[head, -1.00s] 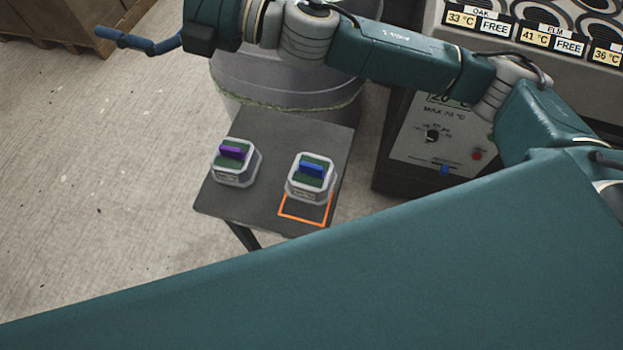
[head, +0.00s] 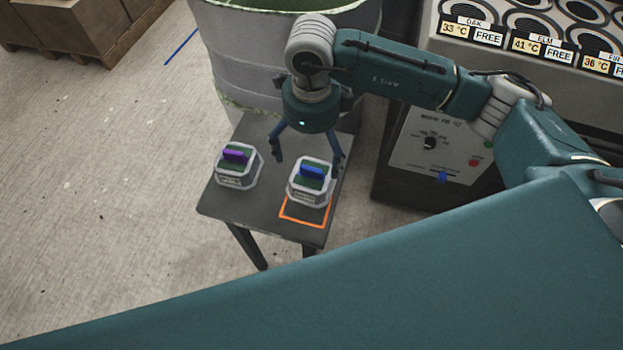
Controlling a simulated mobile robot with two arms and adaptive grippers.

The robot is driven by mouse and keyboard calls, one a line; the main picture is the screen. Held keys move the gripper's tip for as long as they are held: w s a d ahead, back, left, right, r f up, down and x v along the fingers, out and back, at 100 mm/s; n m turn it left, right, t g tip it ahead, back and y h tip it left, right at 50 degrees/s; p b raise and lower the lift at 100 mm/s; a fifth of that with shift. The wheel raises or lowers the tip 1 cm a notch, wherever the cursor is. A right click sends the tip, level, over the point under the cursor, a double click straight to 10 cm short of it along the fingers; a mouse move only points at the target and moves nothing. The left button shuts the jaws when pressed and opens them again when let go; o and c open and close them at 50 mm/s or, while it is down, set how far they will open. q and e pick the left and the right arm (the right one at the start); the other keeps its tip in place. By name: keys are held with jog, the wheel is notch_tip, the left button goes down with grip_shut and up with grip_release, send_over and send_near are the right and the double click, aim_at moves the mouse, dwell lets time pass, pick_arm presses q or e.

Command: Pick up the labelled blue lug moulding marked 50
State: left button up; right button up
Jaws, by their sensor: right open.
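The blue lug moulding (head: 313,171) sits on the green top of a white block (head: 308,193) with a small label on its front, too small to read. The block stands near the right side of a small dark table (head: 240,205). My right gripper (head: 308,155) points down with its fingers spread, just behind and above the blue moulding in the picture. It is open and empty. I cannot tell how high it is above the moulding. My left gripper is out of view.
A similar white block with a purple moulding (head: 236,155) stands left on the table. An orange outline (head: 304,222) marks the table in front of the blue one. A large grey drum (head: 225,75) stands behind. A control cabinet (head: 435,150) stands to the right.

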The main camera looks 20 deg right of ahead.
aim_at(312, 169)
notch_tip(312, 169, down, 4)
jog(key=shift+r+p, duration=0.15)
jog(key=shift+p, duration=0.25)
jog(key=shift+s+f+p, duration=0.15)
jog(key=shift+f+p, duration=0.3)
jog(key=shift+f, duration=0.1)
notch_tip(312, 169, down, 4)
jog(key=shift+r+p, duration=0.2)
jog(key=shift+p, duration=0.7)
jog(key=shift+f, duration=0.5)
jog(key=shift+c, duration=0.2)
jog(key=c, duration=1.6)
jog(key=shift+o, duration=0.2)
jog(key=shift+r, duration=0.1)
